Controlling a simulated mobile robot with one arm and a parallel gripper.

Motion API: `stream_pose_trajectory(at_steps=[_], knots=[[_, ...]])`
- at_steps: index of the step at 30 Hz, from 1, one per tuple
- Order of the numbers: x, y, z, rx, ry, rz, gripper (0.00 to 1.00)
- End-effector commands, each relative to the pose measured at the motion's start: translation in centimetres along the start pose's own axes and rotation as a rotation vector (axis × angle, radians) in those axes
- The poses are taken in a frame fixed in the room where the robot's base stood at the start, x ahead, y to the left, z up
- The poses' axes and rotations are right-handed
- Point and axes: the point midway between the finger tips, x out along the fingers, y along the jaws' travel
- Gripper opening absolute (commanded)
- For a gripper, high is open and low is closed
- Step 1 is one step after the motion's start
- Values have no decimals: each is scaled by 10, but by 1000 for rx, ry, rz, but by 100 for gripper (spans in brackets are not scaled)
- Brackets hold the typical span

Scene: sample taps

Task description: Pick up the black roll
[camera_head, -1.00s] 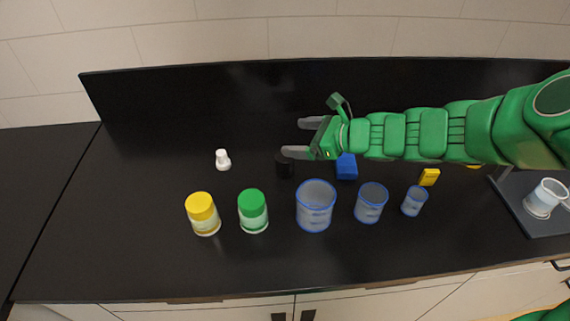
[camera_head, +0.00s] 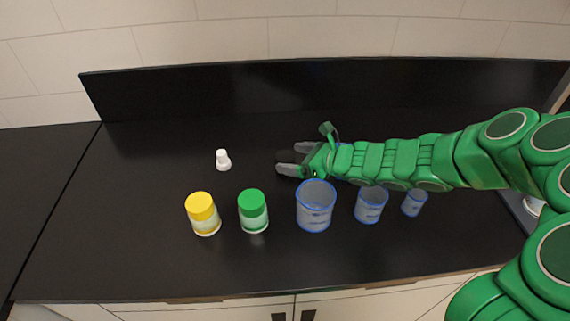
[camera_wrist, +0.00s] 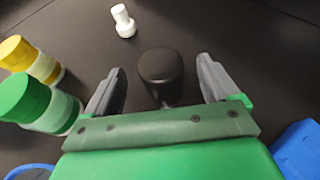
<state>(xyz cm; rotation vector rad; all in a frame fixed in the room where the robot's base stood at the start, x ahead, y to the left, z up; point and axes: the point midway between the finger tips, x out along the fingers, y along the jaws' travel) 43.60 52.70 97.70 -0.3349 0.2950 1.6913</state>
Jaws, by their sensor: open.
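The black roll (camera_wrist: 160,75) stands upright on the dark counter between the two fingers of my gripper (camera_wrist: 160,88) in the wrist view. A gap shows on each side of it, so the fingers are apart from it. In the head view my open gripper (camera_head: 290,159) points left, low over the counter, and the black roll (camera_head: 286,158) is a dark shape between the fingertips, hard to tell from the black surface.
A white bottle (camera_head: 223,160) stands to the left. A yellow-lidded jar (camera_head: 203,214), a green-lidded jar (camera_head: 253,211) and blue-rimmed beakers (camera_head: 316,206) stand in front. A blue block (camera_wrist: 303,148) lies at the wrist view's lower right. The left counter is clear.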

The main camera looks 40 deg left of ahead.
Motion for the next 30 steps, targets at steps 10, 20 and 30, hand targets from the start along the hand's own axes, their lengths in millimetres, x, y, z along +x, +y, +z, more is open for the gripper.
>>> stream_pose_trajectory(at_steps=[10, 20, 30], knots=[[26, 0, 1, -1, -2, 0, 88], [49, 0, 1, 0, -2, 0, 88], [50, 0, 0, -1, -1, 0, 79]])
